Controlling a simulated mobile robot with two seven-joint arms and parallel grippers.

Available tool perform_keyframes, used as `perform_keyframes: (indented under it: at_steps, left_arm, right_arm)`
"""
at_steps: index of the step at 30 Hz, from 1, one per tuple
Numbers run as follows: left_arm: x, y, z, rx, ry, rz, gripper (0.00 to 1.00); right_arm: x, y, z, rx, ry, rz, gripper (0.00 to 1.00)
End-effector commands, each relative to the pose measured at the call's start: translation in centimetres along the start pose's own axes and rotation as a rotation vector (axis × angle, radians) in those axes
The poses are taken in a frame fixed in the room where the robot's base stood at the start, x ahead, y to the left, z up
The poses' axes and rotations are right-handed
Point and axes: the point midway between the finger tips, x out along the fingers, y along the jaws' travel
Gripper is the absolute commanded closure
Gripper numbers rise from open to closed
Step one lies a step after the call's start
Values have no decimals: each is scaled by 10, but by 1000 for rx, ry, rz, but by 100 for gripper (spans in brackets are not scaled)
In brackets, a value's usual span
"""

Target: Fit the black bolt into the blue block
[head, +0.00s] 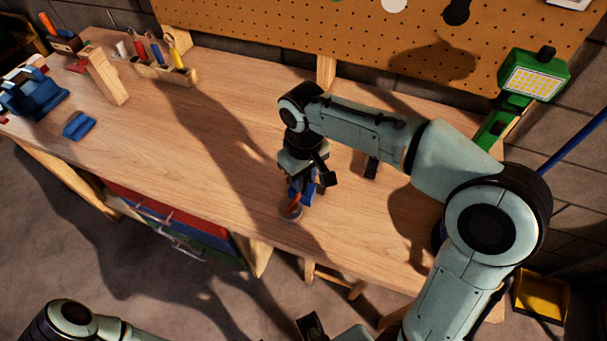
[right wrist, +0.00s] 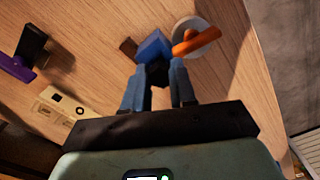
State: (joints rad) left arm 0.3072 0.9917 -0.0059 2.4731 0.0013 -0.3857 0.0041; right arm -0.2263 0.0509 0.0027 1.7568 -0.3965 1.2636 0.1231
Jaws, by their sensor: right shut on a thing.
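My right gripper (right wrist: 158,88) is shut on a dark piece, which looks like the black bolt (right wrist: 157,73), between its two blue-grey fingers. A blue block (right wrist: 152,46) shows directly past the fingertips, in line with the dark piece. Whether the two touch or the bolt sits in the block cannot be told. In the head view my right gripper (head: 302,176) points down over the workbench near its front edge, and its wrist hides much of this spot. Part of my left arm shows at the bottom left of the head view, with its jaws not clearly seen.
An orange-handled thing (right wrist: 196,41) lies over a round grey disc (right wrist: 190,28) close beside the block. A beige piece with holes (right wrist: 62,103) and a purple-and-black thing (right wrist: 28,53) are nearby. A green lamp (head: 520,85) stands right.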

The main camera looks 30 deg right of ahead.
Motion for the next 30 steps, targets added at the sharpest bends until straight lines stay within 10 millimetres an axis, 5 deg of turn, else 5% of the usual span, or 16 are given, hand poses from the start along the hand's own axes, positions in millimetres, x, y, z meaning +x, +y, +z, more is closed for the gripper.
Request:
perform_keyframes:
  at_steps: [21,22,24,30]
  left_arm:
    - [10,-4,1,-1,-4,-1,100]
    - [10,-4,1,-1,-4,-1,100]
    - [10,-4,1,-1,-4,-1,100]
    - [11,-4,1,-1,-4,-1,100]
  right_arm:
    - [21,2,1,9,-10,0,100]
    - [21,2,1,9,-9,0,64]
    - [21,2,1,9,-9,0,44]
    - [21,1,1,10,-9,-3,44]
